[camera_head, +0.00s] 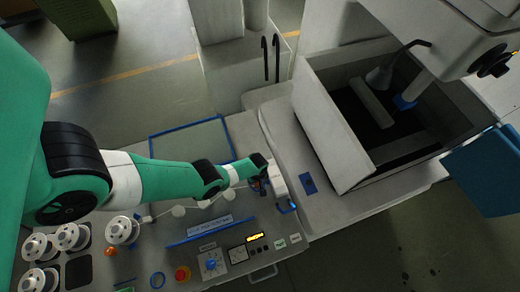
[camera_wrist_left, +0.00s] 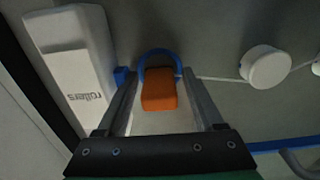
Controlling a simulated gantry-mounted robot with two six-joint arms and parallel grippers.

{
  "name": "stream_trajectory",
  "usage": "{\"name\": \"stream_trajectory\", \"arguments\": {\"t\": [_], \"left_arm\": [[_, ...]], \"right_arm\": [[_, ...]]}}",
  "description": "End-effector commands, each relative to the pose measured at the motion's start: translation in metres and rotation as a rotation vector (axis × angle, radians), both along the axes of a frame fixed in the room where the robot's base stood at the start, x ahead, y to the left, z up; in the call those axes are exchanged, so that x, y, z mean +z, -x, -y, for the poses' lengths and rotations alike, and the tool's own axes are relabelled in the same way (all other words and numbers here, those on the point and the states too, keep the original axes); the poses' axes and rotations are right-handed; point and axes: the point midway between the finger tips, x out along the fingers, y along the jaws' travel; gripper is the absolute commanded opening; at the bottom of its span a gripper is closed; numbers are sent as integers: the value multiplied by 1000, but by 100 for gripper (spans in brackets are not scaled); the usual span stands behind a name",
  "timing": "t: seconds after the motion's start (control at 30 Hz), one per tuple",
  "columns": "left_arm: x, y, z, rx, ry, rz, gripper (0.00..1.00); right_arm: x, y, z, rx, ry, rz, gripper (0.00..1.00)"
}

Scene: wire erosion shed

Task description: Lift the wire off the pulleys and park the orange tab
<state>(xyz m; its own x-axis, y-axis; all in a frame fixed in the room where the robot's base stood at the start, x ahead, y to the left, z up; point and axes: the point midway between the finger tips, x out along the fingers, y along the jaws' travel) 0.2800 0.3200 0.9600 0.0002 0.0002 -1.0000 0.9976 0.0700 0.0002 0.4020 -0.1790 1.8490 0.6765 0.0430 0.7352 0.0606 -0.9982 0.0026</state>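The orange tab (camera_wrist_left: 159,90) sits in front of a blue loop (camera_wrist_left: 160,57) in the left wrist view. My left gripper (camera_wrist_left: 160,76) is open, with one finger on each side of the tab and narrow gaps beside it. In the head view my left gripper (camera_head: 266,183) reaches the right end of the control bench, and the tab is hard to make out there. A white pulley (camera_wrist_left: 265,67) stands to the right of the tab, with a thin pale wire (camera_wrist_left: 218,79) running towards it. White pulleys (camera_head: 178,211) also show in the head view. My right gripper is out of view.
A white block marked "rollers" (camera_wrist_left: 75,75) stands close left of the gripper in the wrist view. White spools (camera_head: 70,238), a red button (camera_head: 183,273) and a control panel (camera_head: 240,253) are on the bench. An open tank (camera_head: 340,135) stands right.

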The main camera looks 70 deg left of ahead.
Motion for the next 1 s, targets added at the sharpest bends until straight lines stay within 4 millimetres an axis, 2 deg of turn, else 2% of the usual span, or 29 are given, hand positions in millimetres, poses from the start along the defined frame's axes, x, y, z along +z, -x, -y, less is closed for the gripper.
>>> {"name": "stream_trajectory", "arguments": {"t": [0.03, 0.3, 0.37, 0.77, 1.0], "left_arm": [[0, 0, 0, 0, 0, 0, 58], [0, 0, 0, -1, 0, 0, 9], [0, 0, 0, -1, 0, 0, 0], [2, -1, 0, -1, 0, 0, 0], [11, -1, 0, -1, 0, 0, 0]], "right_arm": [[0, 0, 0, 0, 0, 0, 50], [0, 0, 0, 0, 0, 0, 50], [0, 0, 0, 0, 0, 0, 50], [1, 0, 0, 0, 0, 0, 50], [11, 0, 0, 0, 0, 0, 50]]}}
